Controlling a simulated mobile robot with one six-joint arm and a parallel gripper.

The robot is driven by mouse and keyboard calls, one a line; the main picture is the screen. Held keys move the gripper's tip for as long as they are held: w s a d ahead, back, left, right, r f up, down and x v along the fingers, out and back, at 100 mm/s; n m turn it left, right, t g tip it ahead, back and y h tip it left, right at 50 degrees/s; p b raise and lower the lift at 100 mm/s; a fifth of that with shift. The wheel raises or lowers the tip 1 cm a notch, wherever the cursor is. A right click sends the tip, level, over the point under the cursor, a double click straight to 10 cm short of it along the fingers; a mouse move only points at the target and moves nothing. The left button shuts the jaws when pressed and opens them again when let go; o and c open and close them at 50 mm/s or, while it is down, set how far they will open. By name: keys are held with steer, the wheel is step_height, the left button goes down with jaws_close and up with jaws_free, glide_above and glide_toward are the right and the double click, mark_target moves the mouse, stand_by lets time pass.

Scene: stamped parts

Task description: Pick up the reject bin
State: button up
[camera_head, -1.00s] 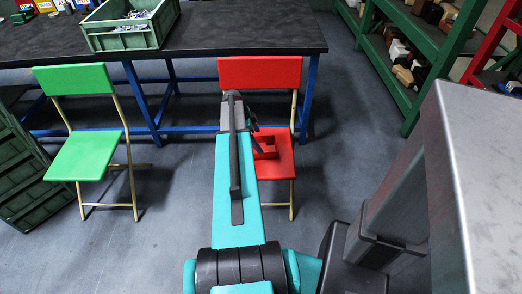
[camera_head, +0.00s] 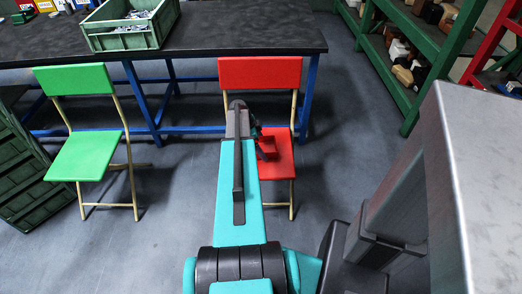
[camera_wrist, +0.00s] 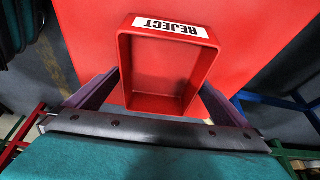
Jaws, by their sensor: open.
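The reject bin (camera_wrist: 165,75) is a red open-topped box with a white label reading REJECT on its far rim. It looks empty and sits on the seat of the red chair (camera_head: 281,165). In the head view the bin (camera_head: 267,148) is mostly hidden behind my arm, red on red. My gripper (camera_wrist: 162,84) is open in the wrist view, with one dark finger on each side of the bin's near part. The bin lies between the fingers; I cannot tell whether either finger touches it.
The red chair's backrest (camera_head: 260,72) rises behind the bin, close to the dark workbench (camera_head: 220,30). A green chair (camera_head: 86,155) stands to the left. A green crate (camera_head: 125,41) of parts is on the bench. Green shelving (camera_head: 420,60) stands at the right.

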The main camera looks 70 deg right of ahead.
stand_by(0.4)
steer(key=c, duration=1.1)
steer(key=shift+r, duration=0.2)
steer(key=shift+r, duration=0.55)
steer(key=shift+s+a+r, duration=0.1)
steer(key=shift+a+r, duration=0.15)
steer(key=shift+r, duration=0.3)
steer(key=shift+s+a+r, duration=0.1)
steer(key=shift+a+r, duration=0.1)
steer(key=shift+r, duration=0.35)
steer(key=s+a, duration=0.1)
steer(key=a, duration=0.4)
steer(key=s+a+r+b, duration=0.1)
steer(key=a, duration=0.3)
steer(key=s+a, duration=0.1)
steer(key=a, duration=0.4)
steer(key=shift+a+r, duration=0.15)
steer(key=shift+a, duration=0.2)
